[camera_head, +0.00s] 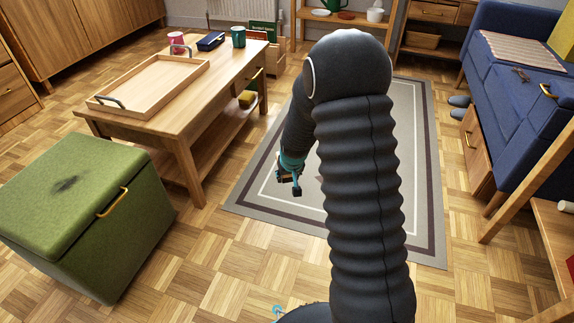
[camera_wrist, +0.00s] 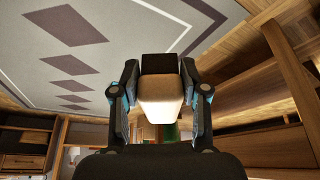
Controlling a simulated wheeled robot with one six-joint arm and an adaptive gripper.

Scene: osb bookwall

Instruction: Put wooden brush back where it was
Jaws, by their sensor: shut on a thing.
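The wooden brush (camera_wrist: 160,100) is between the two fingers of my gripper (camera_wrist: 157,68) in the wrist view. It shows a pale wooden face and a dark part at its far end. In the head view my gripper (camera_head: 290,183) hangs above the patterned rug, right of the coffee table. My arm hides part of the rug, and I cannot make out the brush clearly there.
The coffee table (camera_head: 215,85) bears a wooden tray (camera_head: 135,88), a red mug (camera_head: 176,40), a dark blue case (camera_head: 211,41) and a green mug (camera_head: 238,37). A green ottoman (camera_head: 75,190) stands front left, a blue sofa (camera_head: 510,100) right. The rug (camera_head: 410,180) looks clear.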

